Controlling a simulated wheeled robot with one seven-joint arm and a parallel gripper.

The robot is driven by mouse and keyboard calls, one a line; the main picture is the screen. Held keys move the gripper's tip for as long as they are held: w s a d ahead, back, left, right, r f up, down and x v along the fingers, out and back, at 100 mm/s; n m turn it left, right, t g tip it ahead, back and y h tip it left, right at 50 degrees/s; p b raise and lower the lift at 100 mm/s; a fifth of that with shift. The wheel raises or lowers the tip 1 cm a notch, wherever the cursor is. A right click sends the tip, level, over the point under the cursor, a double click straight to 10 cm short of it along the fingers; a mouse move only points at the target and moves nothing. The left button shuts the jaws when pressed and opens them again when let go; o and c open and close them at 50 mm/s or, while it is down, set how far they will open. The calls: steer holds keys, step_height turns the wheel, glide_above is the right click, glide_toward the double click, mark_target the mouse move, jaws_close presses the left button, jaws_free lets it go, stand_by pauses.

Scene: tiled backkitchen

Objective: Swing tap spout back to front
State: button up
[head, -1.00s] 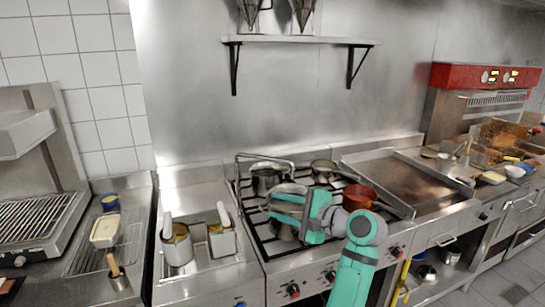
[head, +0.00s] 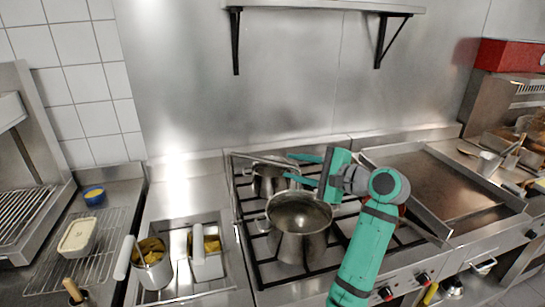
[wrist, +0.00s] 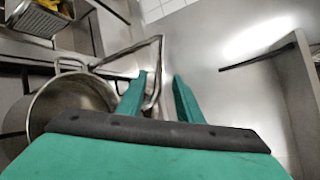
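The tap spout (head: 262,160) is a bent metal tube at the back left of the hob, running rightward above a rear pot. In the wrist view the spout (wrist: 157,55) comes down towards my gripper (wrist: 160,95). Its end shows in the gap between the two green fingers, closer to the left one; I cannot tell whether they touch. My gripper (head: 297,168) is open, pointing left, with its fingers around the spout's end in the head view. The tap's base is not clear.
A large steel pot (head: 300,215) stands at the front of the hob, just below my gripper. A smaller pot (head: 270,180) stands behind it. A steel wall and shelf (head: 320,5) rise behind.

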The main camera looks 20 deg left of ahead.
mark_target(276, 163)
steer(key=x, duration=1)
steer(key=shift+s+f, duration=0.1)
jaws_close()
